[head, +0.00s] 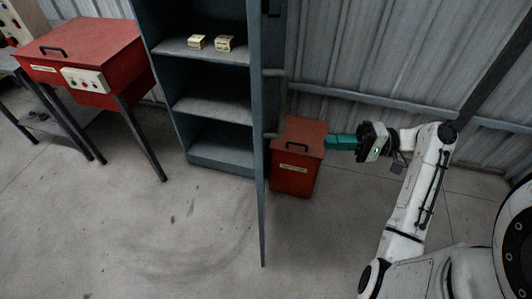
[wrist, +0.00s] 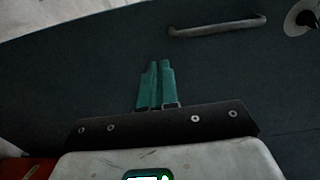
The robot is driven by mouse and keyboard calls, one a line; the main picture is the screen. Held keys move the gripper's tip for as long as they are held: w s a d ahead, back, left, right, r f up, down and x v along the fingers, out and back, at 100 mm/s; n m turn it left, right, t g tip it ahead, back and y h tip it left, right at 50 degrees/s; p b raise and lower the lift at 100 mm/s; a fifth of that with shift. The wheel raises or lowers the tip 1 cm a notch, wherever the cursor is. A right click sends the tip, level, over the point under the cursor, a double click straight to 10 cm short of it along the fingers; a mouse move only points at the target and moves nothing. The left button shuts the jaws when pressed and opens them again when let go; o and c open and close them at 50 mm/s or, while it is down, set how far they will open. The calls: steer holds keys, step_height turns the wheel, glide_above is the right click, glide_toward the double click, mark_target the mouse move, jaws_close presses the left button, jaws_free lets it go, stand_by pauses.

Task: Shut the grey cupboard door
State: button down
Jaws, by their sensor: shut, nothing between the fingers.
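The grey cupboard (head: 190,160) stands open at the back, its shelves exposed. Its door (head: 260,190) is swung out into the room and shows nearly edge-on in the head view. In the wrist view the door (wrist: 90,75) is a broad dark panel with a bar handle (wrist: 218,26) at the upper right. My gripper (head: 327,142) is to the right of the door, its teal fingers together and pointing left towards it. In the wrist view the shut, empty fingertips (wrist: 160,64) are in front of the panel, below and left of the handle. I cannot tell whether they touch it.
A red bin (head: 297,165) stands on the floor behind the door, close to my gripper. Two small boxes (head: 211,43) sit on the upper shelf. A red machine on legs (head: 85,55) stands at the left. The floor before the cupboard is clear.

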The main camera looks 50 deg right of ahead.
steer(key=p+x, duration=0.1)
steer(key=x, duration=1.3)
steer(key=shift+p, duration=0.4)
